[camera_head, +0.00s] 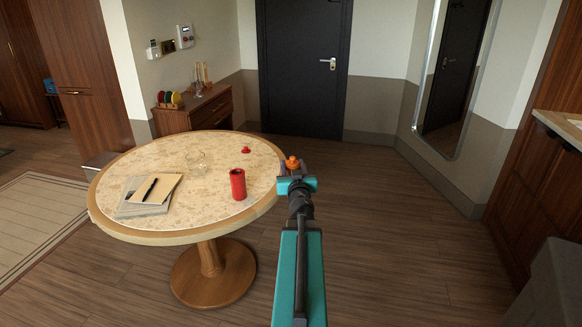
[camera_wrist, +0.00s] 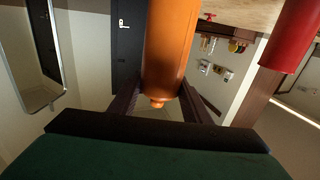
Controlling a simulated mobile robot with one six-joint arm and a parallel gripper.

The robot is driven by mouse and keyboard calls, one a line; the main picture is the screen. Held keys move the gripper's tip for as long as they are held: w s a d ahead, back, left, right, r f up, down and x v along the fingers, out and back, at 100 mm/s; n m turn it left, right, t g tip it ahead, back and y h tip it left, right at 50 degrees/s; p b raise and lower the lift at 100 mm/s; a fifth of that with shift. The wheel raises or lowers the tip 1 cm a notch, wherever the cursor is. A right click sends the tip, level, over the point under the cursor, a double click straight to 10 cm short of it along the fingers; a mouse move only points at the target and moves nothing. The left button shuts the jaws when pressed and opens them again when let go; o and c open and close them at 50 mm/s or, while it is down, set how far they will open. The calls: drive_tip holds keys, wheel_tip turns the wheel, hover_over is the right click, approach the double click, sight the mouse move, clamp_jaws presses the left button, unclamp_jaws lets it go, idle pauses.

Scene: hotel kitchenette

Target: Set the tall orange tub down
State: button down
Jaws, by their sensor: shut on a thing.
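My gripper (camera_head: 296,180) is shut on the tall orange tub (camera_head: 292,162). In the head view only the tub's top shows above the jaws, just off the right edge of the round table (camera_head: 262,207). In the wrist view the orange tub (camera_wrist: 170,45) is a long smooth cylinder between the two fingers (camera_wrist: 163,88), with a narrower knob at one end. Its far end runs out of the frame. The wrist picture is upside down, with the table edge (camera_wrist: 250,12) at the upper right, apart from the tub.
On the table stand a red tub (camera_head: 238,184), a small red piece (camera_head: 246,150) and a clear glass (camera_head: 196,160). Notebooks (camera_head: 140,208) with a black pen (camera_head: 150,189) lie at the left. The table's right rim and front middle are bare. Open floor lies right of the table.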

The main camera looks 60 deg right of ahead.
drive_tip(key=shift+s, duration=0.35)
drive_tip(key=shift+w+a+r, duration=0.1)
drive_tip(key=shift+a+r, duration=0.05)
drive_tip(key=shift+a, duration=0.05)
drive_tip(key=shift+w+a+n+t+y, duration=0.3)
drive_tip(key=shift+w+a+t, duration=0.1)
drive_tip(key=shift+w, duration=0.4)
drive_tip(key=shift+w+a, duration=0.2)
drive_tip(key=shift+a, duration=0.05)
drive_tip(key=w+a+n+t+y+p, duration=0.1)
drive_tip(key=w+a+n+t+y, duration=0.35)
drive_tip(key=w+a, duration=0.75)
drive_tip(key=w+a+n+t+y+p, duration=0.15)
drive_tip(key=w+a+n+y, duration=0.55)
drive_tip(key=a, duration=0.9)
drive_tip(key=a+f+n+g+y, duration=0.2)
drive_tip(key=a+y, duration=0.6)
drive_tip(key=a, duration=1)
drive_tip(key=a+f+n+g+y, duration=0.3)
drive_tip(key=a+n+g+y, duration=0.2)
drive_tip(key=a, duration=1.4)
drive_tip(key=n+y, duration=0.2)
drive_tip(key=y, duration=0.2)
drive_tip(key=shift+w, duration=0.15)
